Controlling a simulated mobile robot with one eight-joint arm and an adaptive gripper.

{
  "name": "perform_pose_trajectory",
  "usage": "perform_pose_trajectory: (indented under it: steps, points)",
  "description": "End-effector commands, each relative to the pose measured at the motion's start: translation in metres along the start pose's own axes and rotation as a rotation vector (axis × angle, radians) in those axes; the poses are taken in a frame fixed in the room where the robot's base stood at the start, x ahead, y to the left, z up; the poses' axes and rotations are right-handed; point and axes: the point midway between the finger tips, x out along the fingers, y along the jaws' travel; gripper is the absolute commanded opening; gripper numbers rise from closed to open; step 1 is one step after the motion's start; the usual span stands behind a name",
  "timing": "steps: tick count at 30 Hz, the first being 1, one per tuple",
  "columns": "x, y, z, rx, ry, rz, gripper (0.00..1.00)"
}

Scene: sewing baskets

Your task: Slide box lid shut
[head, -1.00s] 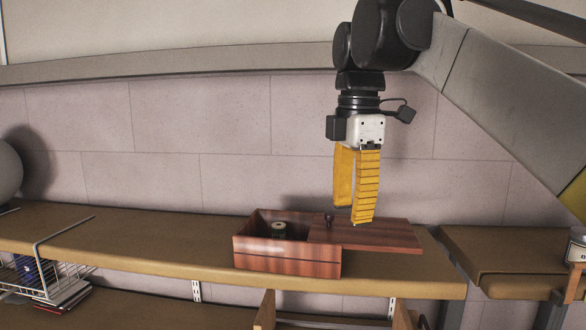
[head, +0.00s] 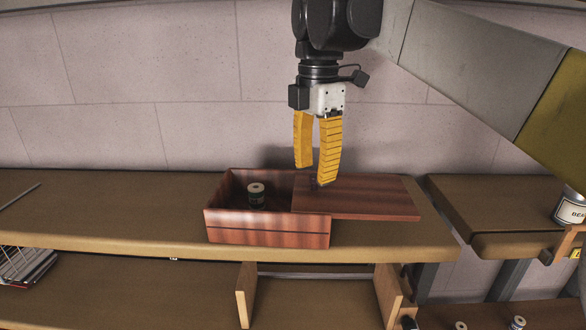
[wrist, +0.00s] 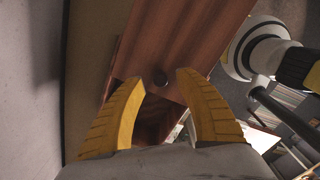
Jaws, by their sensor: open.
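A reddish wooden box (head: 268,230) stands on the brown shelf. Its flat lid (head: 360,198) is slid out to the right and overhangs the box's right end, so the left part of the box is open. A spool (head: 256,194) shows inside. A small dark knob (head: 314,184) sits on the lid near its left edge; it also shows in the wrist view (wrist: 160,79). My gripper (head: 314,176) is open, with yellow fingers pointing down at the knob. In the wrist view the knob lies between the fingertips, with space on both sides.
The wall (head: 190,130) stands close behind. A second brown surface (head: 480,200) lies to the right past a gap, with a labelled jar (head: 570,208) at its edge. A wire basket (head: 22,265) is at the lower left.

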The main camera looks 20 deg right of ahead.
Motion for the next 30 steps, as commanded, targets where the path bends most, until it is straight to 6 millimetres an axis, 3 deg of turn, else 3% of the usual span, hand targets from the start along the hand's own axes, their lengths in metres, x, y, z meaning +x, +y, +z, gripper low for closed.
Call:
perform_pose_trajectory:
  steps: [4, 12, 13, 16, 17, 30]
  points:
    - [0.0101, -0.0004, -0.0001, 0.000, 0.000, 0.000, 0.41]
    - [0.0120, -0.0004, -0.0001, 0.000, 0.000, 0.000, 0.41]
    - [0.0120, -0.0004, -0.0001, 0.000, 0.000, 0.000, 0.36]
    - [0.0119, -0.0004, -0.0001, 0.000, 0.000, 0.000, 0.06]
    - [0.0119, -0.0004, -0.0001, 0.000, 0.000, 0.000, 0.00]
    - [0.0117, 0.0009, -0.0015, 0.000, 0.000, 0.000, 0.00]
